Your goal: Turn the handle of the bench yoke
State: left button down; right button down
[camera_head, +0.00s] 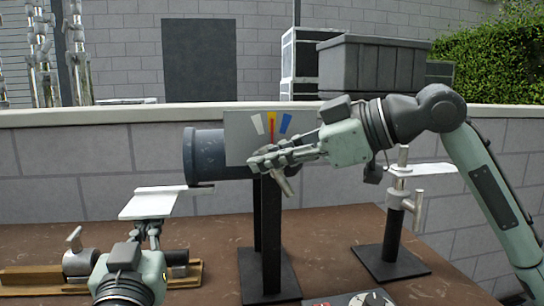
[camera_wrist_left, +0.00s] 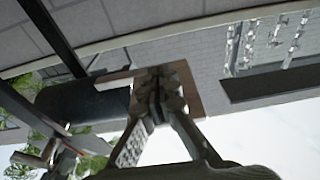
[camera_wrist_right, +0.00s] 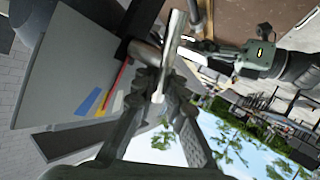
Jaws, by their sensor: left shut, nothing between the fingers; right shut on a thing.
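The bench yoke is a dark cylinder (camera_head: 205,155) with a grey panel (camera_head: 240,130), carried on a black stand (camera_head: 268,235). The panel has white, yellow and blue marks and a red pointer (camera_head: 272,127), which stands about upright near the yellow mark. My right gripper (camera_head: 272,160) is in front of the panel, shut on the metal handle (camera_head: 284,184), whose lower end sticks out below the fingers. The handle also shows as a bright bar in the right wrist view (camera_wrist_right: 174,45). My left gripper (camera_head: 148,226) is shut and empty at the left, apart from the yoke.
A white plate (camera_head: 150,204) shows just beyond my left gripper. A clamp-like metal piece on a wooden base (camera_head: 80,258) lies at the left. A black stand with a metal post (camera_head: 393,235) is at the right. A dial box (camera_head: 365,299) is at the front edge.

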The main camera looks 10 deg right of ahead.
jog(key=h, duration=0.1)
jog(key=n+h, duration=0.1)
jog(key=h, duration=0.1)
jog(key=a+n+g+h, duration=0.1)
jog(key=shift+f+h, duration=0.3)
jog(key=shift+h, duration=0.1)
jog(key=n+h, duration=0.1)
jog(key=h, duration=0.1)
jog(key=f+h, duration=0.1)
jog(key=h, duration=0.1)
jog(key=shift+a+f+n+g+h, duration=0.2)
jog(key=shift+n+g+h, duration=0.1)
jog(key=shift+n, duration=0.1)
jog(key=c, duration=1.6)
grip_release()
jog(key=shift+o, duration=0.2)
jog(key=v, duration=1.2)
jog(key=shift+a, duration=0.1)
